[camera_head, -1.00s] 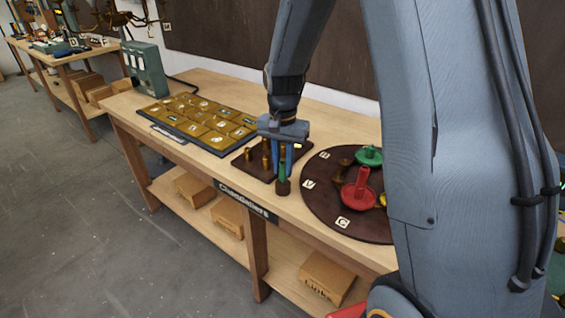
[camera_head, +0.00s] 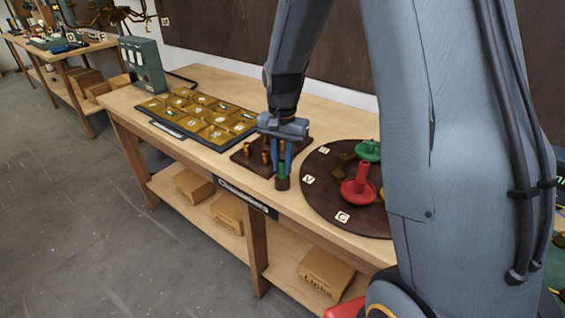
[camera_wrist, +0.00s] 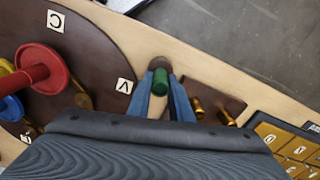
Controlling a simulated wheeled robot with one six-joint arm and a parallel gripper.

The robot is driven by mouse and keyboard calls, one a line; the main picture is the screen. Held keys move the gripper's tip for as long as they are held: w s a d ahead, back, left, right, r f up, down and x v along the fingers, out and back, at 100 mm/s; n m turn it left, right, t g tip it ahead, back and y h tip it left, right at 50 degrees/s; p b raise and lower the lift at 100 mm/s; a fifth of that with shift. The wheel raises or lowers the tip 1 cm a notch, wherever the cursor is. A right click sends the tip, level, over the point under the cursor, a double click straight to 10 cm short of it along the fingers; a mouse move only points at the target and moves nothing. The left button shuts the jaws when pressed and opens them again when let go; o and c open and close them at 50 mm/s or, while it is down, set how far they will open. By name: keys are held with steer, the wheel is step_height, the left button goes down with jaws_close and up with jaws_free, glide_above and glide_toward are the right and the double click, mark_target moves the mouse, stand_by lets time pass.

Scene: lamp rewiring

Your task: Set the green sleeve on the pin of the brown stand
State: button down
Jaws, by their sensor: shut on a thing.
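The green sleeve (camera_head: 282,169) is upright between the fingers of my gripper (camera_head: 281,166), which is shut on it. The small round brown stand (camera_head: 282,184) is at the front edge of the table, directly below the sleeve. In the wrist view the sleeve (camera_wrist: 160,83) lies between the blue fingertips (camera_wrist: 160,88), and the stand's rim (camera_wrist: 160,62) shows just beyond it. The sleeve's lower end meets the stand's top in the head view. The pin is hidden, so I cannot tell how far the sleeve is over it.
A dark square board (camera_head: 243,158) with brass pegs is beside the stand on the left. A dark round turntable (camera_head: 318,206) with red (camera_head: 357,188) and green (camera_head: 368,151) holders is close on the right. A tray of gold tiles (camera_head: 160,107) lies farther left.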

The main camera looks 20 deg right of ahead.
mark_target(283, 161)
steer(key=shift+f, duration=0.15)
steer(key=c, duration=1.5)
jaws_free()
steer(key=shift+r+b, duration=1)
steer(key=shift+r, duration=2.95)
steer(key=shift+s, duration=0.1)
steer(key=s+f+n, duration=0.1)
steer(key=s+n, duration=0.1)
steer(key=s, duration=0.3)
steer(key=s+f+n+t, duration=0.1)
steer(key=s+f+n, duration=0.1)
steer(key=s, duration=0.4)
steer(key=s+f+n, duration=0.2)
steer(key=s+n, duration=0.1)
steer(key=s, duration=0.3)
steer(key=shift+s+a+n, duration=0.1)
steer(key=shift+n, duration=0.3)
